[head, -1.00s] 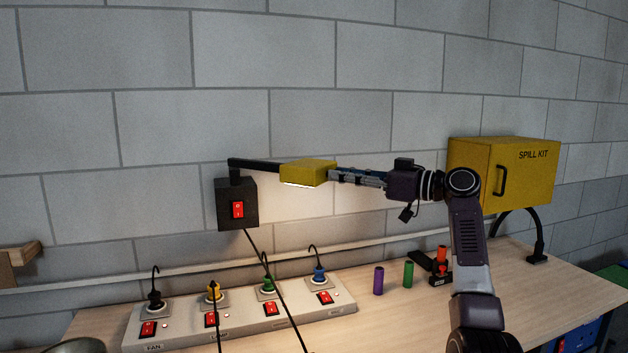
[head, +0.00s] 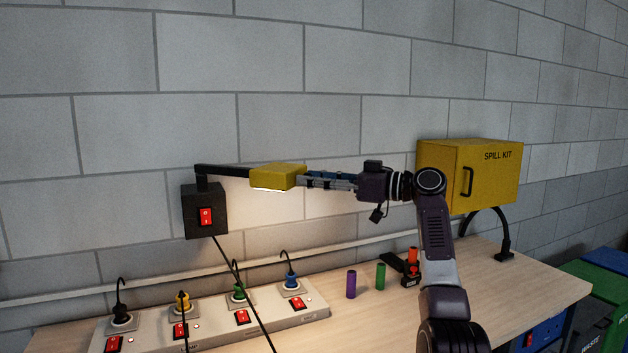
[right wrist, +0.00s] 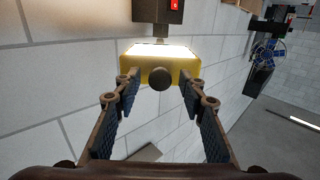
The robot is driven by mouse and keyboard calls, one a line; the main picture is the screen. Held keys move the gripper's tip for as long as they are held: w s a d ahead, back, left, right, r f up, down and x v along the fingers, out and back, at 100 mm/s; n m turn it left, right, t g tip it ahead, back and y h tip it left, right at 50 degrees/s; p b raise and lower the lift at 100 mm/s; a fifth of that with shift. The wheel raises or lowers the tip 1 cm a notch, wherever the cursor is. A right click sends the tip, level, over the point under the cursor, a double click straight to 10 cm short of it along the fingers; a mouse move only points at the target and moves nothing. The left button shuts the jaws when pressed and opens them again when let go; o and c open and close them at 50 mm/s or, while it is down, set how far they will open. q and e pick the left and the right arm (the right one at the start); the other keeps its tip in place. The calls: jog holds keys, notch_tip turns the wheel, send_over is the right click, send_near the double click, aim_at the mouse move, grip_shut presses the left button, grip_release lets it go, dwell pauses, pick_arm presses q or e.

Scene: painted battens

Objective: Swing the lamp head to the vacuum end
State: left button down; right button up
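The yellow lamp head (head: 278,177) hangs on a black arm (head: 228,171) reaching right from a black wall box (head: 205,211) with a red switch. Its underside is lit. In the right wrist view the lamp head (right wrist: 181,66) shows a round dark knob (right wrist: 160,78) facing me. My right gripper (right wrist: 160,84) is open, its fingertips at either side of the knob with gaps between. In the head view the right gripper (head: 304,181) is at the lamp head's right end; contact cannot be told. My left gripper is out of view. I see no vacuum label.
A power strip (head: 313,311) with several coloured plugs and red switches lies below the lamp. Purple (head: 351,284) and green (head: 381,276) cylinders stand on the bench (head: 480,289). A yellow spill kit box (head: 490,183) is at right. A cable hangs from the wall box.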

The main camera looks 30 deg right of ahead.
jog(key=shift+s, duration=0.1)
jog(key=v, duration=1.2)
